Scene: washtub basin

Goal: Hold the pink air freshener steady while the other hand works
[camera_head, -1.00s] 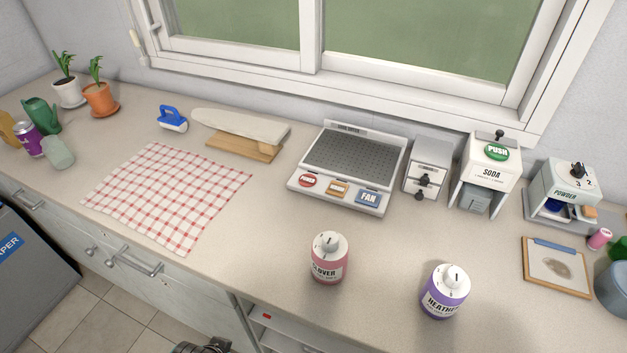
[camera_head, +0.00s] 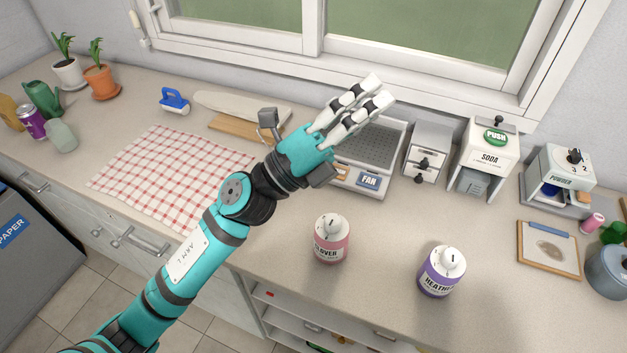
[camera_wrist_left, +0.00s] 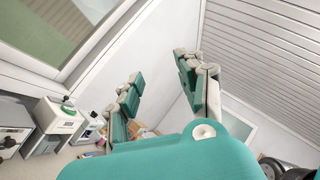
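The pink air freshener (camera_head: 331,240), a bottle with a white dial top and a label reading partly "LOVER", stands upright on the counter in the head view. My left gripper (camera_head: 372,92) is raised over the drying machine, above and behind the pink bottle, and apart from it. Its white fingers are spread with nothing between them. In the left wrist view the two finger groups (camera_wrist_left: 162,85) also stand apart, and no bottle shows there. A purple bottle (camera_head: 441,273) labelled "HEATHER" stands to the right of the pink one. My right gripper is not in view.
Along the back stand a machine with a FAN button (camera_head: 369,181), a small drawer unit (camera_head: 427,150), a soda dispenser (camera_head: 488,160) and a powder dispenser (camera_head: 563,178). A checked cloth (camera_head: 165,175) lies left. A clipboard (camera_head: 549,265) lies right. The counter between the bottles is clear.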

